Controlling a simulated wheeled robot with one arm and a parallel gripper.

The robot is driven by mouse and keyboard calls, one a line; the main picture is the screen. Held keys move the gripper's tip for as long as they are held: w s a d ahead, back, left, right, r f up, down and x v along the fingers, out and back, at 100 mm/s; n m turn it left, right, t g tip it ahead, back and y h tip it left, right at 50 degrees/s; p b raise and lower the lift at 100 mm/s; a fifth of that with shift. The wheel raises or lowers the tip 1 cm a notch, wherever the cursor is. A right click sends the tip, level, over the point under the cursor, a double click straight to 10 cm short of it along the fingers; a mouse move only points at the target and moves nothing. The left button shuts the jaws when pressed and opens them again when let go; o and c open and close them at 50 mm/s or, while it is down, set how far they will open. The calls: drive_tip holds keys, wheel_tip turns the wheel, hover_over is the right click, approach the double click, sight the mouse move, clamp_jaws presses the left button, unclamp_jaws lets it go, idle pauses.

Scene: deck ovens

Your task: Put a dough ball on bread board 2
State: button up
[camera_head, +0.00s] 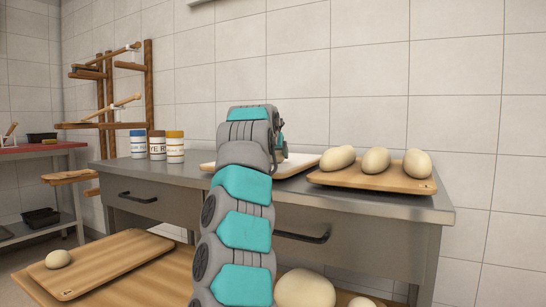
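My arm reaches up the middle of the picture to the steel counter, and my gripper (281,143) is at its far end, mostly hidden behind my own wrist. A pale rounded thing, perhaps a dough ball, shows partly beside it over a white tray (300,163); whether it is held cannot be told. A bread board (332,178) on the counter's right carries three dough balls (375,160). A lower bread board (118,262) at the left carries one dough ball (57,258) near its left end. Both boards have small tags too small to read.
Three jars (157,145) stand on the steel counter (130,167) at its left. A large dough piece (305,289) and a partly cut-off one (362,302) lie in the foreground. Wooden racks (148,85) stand behind the counter. The lower left board is mostly bare.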

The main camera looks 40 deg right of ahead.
drive_tip(key=shift+f, duration=0.2)
drive_tip(key=o, duration=1.2)
drive_tip(key=shift+r, duration=0.2)
drive_tip(key=shift+a+r, duration=0.1)
drive_tip(key=shift+a, duration=0.05)
drive_tip(key=b+v, duration=0.2)
drive_tip(key=v, duration=0.9)
drive_tip(key=shift+s+a, duration=0.2)
drive_tip(key=shift+s, duration=0.1)
